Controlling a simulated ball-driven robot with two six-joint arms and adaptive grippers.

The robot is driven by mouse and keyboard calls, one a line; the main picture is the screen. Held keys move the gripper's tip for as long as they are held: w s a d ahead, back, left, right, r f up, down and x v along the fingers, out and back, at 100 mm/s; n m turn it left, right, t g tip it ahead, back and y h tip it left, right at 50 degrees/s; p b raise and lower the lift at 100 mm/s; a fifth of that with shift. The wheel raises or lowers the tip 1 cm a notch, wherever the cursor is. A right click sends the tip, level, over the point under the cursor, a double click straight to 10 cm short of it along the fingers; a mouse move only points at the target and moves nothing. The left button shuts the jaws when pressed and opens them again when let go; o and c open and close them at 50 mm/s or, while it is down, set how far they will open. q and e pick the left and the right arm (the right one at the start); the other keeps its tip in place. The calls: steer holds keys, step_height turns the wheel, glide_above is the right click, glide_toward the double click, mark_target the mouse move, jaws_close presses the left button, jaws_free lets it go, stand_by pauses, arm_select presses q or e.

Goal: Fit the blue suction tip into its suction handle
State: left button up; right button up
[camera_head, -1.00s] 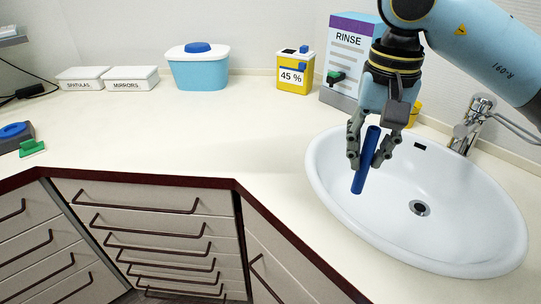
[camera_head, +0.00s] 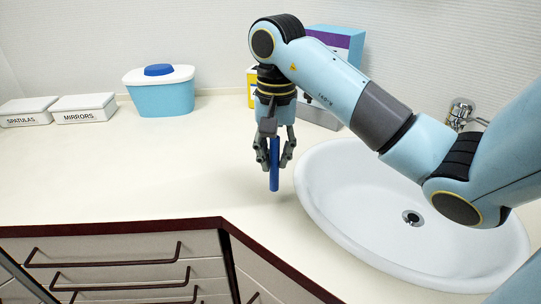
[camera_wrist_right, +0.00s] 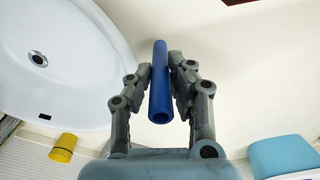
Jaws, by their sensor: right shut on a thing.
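The blue suction tip (camera_head: 274,165) is a slim tube, held near upright over the counter just left of the basin. My right gripper (camera_head: 274,152) is shut on it, with the tube's lower end sticking out below the fingers. In the right wrist view the tip (camera_wrist_right: 160,85) lies between the two grey fingers (camera_wrist_right: 160,88), its open round end facing the camera. I cannot make out a suction handle in the current views. My left gripper is not in view.
A white basin (camera_head: 330,205) with a tap (camera_head: 460,112) is at the right. A blue tub with a white lid (camera_head: 160,95) and white boxes (camera_head: 85,108) stand at the back left. A rinse box (camera_head: 340,45) is partly behind my arm. The counter's middle (camera_head: 130,170) is clear.

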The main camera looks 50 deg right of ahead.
mark_target(272, 172)
steer(key=shift+w+f, duration=0.35)
steer(key=shift+w, duration=0.05)
step_height(272, 172, down, 3)
steer(key=b, duration=0.2)
steer(key=shift+f+b, duration=0.1)
steer(key=shift+b, duration=0.25)
steer(key=shift+f, duration=0.4)
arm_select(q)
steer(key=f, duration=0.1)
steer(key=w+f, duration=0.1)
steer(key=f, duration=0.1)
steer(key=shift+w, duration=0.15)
arm_select(e)
steer(key=o, duration=0.4)
steer(key=shift+f, duration=0.1)
steer(key=o, duration=0.4)
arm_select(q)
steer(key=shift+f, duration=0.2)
arm_select(e)
steer(key=shift+o, duration=0.2)
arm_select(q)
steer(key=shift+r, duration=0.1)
